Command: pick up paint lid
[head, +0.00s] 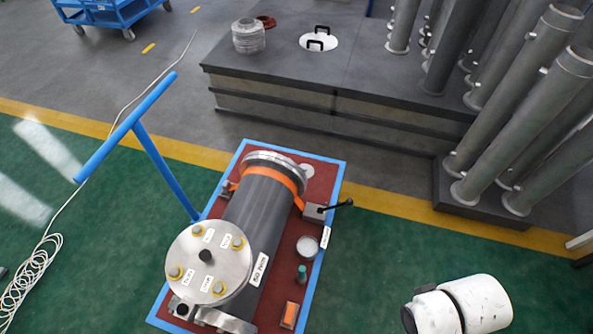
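A small round tin with a pale, flat top (307,248) stands on the red board, right of the large grey flanged shell (263,215). Its top may be the paint lid; it is too small to tell whether the lid is separate. A white disc (307,171) lies near the board's far right corner, partly hidden by the shell's far flange. A white part of my arm shows at the lower right, well away from the tin. My gripper is not visible.
A green bottle (301,274) and an orange-topped block (289,315) stand near the tin. A black-handled clamp (320,212) is behind it. A blue T-handle (130,125) rises at left.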

